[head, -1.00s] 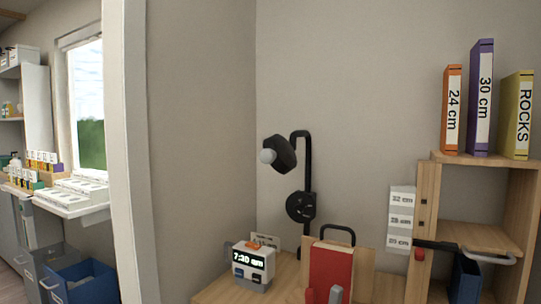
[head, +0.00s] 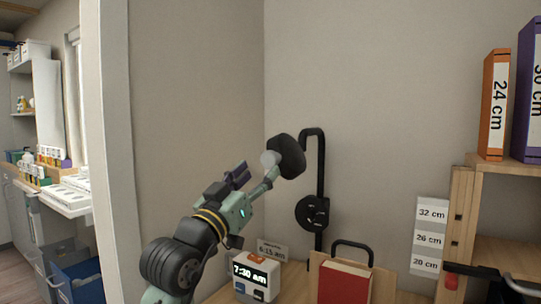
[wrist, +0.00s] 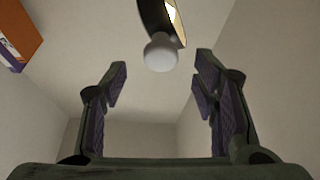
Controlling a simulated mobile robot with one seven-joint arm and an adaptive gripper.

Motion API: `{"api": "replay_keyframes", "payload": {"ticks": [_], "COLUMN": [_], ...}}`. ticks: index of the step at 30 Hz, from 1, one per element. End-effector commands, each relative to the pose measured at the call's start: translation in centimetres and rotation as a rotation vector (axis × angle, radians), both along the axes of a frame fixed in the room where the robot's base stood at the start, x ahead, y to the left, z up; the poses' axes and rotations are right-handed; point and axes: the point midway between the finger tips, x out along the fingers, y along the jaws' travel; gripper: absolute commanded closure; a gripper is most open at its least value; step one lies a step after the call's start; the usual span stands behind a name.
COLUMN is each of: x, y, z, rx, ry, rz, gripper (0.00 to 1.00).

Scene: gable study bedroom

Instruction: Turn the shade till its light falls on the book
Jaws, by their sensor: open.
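The black lamp shade (head: 291,157) hangs on a black wall bracket (head: 318,190), with a pale round ball (head: 268,158) at its left side. In the wrist view, the shade (wrist: 149,17) has a bright inside, and the ball (wrist: 161,54) sits at its rim. My gripper (head: 254,177) is open just left of and below the shade. In the wrist view, the ball appears between and beyond my spread fingers (wrist: 161,72), with nothing gripped. The red book (head: 343,284) stands on a wooden stand below the lamp. I see no clear light patch on it.
Wooden shelves with tall binders (head: 494,105) and size labels (head: 431,239) are at the right. The wall around the lamp is bare.

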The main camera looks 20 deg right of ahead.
Motion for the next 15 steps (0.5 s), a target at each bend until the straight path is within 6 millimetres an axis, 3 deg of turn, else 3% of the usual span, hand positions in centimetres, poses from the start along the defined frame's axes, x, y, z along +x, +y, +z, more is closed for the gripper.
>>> {"api": "replay_keyframes", "payload": {"ticks": [6,15], "x": [2.4,4.0], "y": [-3.0,-4.7], "z": [1.9,2.6], "rx": [0.001,0.0], "ry": [-0.001,-0.001], "rz": [0.001,0.003], "gripper": [0.46,0.46]}}
